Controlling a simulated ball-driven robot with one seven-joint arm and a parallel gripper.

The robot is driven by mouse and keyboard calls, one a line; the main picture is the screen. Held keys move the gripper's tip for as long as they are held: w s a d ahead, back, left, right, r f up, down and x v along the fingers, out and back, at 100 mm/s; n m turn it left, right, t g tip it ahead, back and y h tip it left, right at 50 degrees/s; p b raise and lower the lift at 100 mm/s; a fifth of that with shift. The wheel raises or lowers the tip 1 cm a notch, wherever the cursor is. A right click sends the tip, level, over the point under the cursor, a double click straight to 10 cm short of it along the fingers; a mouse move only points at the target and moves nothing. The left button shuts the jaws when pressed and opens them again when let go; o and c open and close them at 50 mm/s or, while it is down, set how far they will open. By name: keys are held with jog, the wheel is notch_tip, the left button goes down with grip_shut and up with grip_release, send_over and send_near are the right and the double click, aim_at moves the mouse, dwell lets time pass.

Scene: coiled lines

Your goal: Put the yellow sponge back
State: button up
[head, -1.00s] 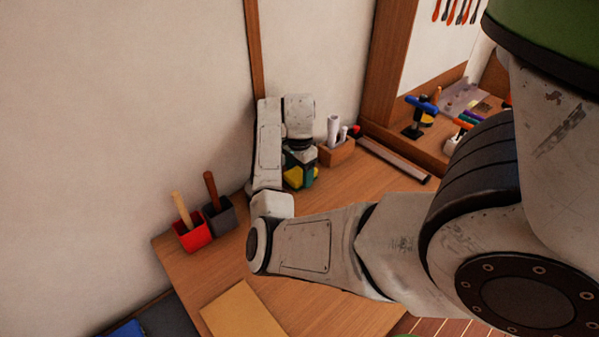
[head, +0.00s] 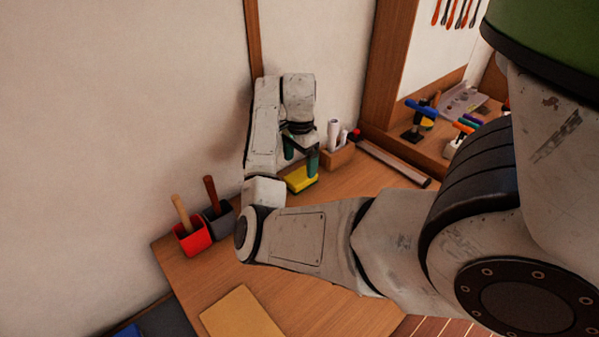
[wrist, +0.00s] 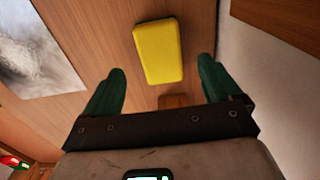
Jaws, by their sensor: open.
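The yellow sponge (head: 301,180) lies flat on the wooden table (head: 345,212) near the wall. My gripper (head: 301,160) is just above it, with its green fingers pointing down, apart and empty. In the wrist view the whole top of the sponge (wrist: 158,51) shows, with no finger touching it. The open fingers (wrist: 161,66) stand wide on either side of its line, with a gap to the sponge.
A wooden holder (head: 338,158) with white rolls stands right of the gripper. A red cup (head: 193,238) and a grey cup (head: 220,223), each with a handled tool, stand at left. A long bar (head: 395,163) lies at the right. A tan board (head: 242,313) lies in front.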

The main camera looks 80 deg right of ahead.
aim_at(300, 176)
notch_tip(300, 176, up, 6)
jog(key=p, duration=0.1)
jog(key=shift+a, duration=0.1)
dwell(0.4)
